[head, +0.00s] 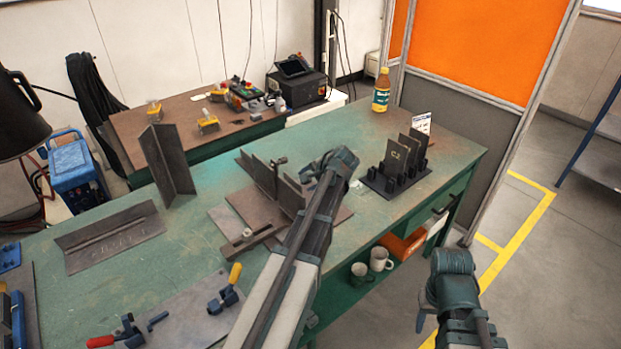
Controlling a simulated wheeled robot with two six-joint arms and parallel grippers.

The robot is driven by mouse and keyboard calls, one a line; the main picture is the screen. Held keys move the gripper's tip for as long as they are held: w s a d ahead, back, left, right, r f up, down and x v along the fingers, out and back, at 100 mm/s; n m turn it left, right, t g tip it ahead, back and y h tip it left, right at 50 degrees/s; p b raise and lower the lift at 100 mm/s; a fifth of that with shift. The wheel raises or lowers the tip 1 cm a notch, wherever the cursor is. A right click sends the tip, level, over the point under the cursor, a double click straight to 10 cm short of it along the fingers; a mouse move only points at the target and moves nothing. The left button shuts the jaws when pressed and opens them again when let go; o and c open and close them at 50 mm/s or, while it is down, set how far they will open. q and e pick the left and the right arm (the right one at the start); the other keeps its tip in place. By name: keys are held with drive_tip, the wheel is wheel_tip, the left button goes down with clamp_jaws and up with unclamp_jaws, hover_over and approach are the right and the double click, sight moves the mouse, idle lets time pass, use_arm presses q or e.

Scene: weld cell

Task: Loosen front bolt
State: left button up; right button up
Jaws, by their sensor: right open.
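A dark steel fixture (243,208) with upright plates stands mid-bench. A flat bar (262,236) lies along its front edge, with a small bolt-like part (247,232) on its left end. Another small fitting (280,161) sits at the back of the upright plates. My right gripper (318,165) is open, above the right side of the fixture, apart from the bolt-like part. My right arm hides the fixture's front right. The fingertips are small and hard to make out.
A black rack (375,180) with upright plates stands right of the fixture, a bottle (381,90) behind it. An angle piece (165,165) and a ribbed plate (108,238) are left. A yellow-handled clamp (233,277) lies in front. Mugs (380,259) sit on the shelf below.

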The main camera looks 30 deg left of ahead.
use_arm(q)
drive_tip(key=p+v, duration=0.3)
drive_tip(key=v, duration=0.2)
drive_tip(key=shift+f, duration=0.1)
drive_tip(key=shift+a, duration=0.1)
drive_tip(key=shift+c, duration=0.2)
